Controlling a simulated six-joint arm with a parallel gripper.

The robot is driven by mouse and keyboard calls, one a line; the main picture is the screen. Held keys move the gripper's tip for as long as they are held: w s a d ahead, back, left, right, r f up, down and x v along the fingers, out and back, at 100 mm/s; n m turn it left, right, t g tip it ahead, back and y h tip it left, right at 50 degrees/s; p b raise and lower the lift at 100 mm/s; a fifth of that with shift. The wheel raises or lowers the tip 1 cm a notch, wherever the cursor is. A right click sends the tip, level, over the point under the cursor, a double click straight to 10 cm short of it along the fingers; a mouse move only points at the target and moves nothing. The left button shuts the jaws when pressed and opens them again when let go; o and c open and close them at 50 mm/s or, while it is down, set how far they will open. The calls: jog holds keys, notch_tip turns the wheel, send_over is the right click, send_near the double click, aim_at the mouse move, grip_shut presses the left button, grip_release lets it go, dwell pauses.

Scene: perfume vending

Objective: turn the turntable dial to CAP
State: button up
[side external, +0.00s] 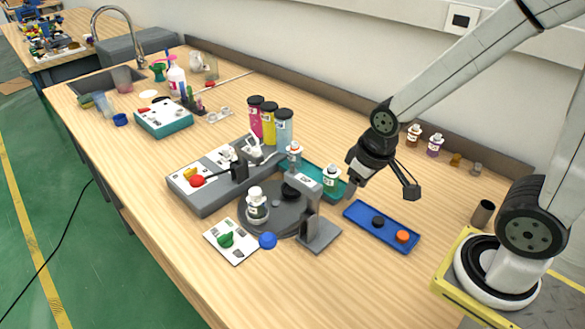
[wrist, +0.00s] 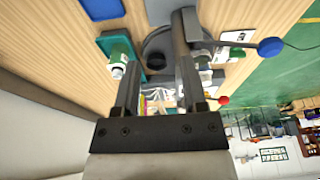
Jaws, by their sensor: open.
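The dial, a green knob (side external: 225,240), sits on a white card (side external: 238,254) at the front of the bench; its labels are too small to read. Beside it is the grey round turntable (side external: 257,225), with a white-capped bottle (side external: 256,206) standing on it. The turntable also shows in the wrist view (wrist: 158,42), between and beyond the fingers. My gripper (side external: 356,188) is open and empty, above the bench to the right of the turntable, well apart from the dial. In the wrist view my gripper (wrist: 157,68) shows its two fingers spread apart.
A press stand (side external: 318,234) and its blue ball (side external: 268,240) stand between my gripper and the dial. A green bottle (side external: 330,179) is close to my gripper. A blue tray (side external: 381,228) with caps lies right. A grey station (side external: 215,190) stands behind. The front right bench is clear.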

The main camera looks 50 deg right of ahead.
jog(key=shift+w+v, duration=0.45)
jog(key=shift+v, duration=1.65)
jog(key=n+g, duration=0.3)
jog(key=n, duration=1.5)
send_over(220, 238)
notch_tip(220, 238, down, 12)
jog(key=shift+f, duration=0.1)
jog(key=shift+f, duration=0.1)
jog(key=shift+f, duration=3.8)
grip_shut()
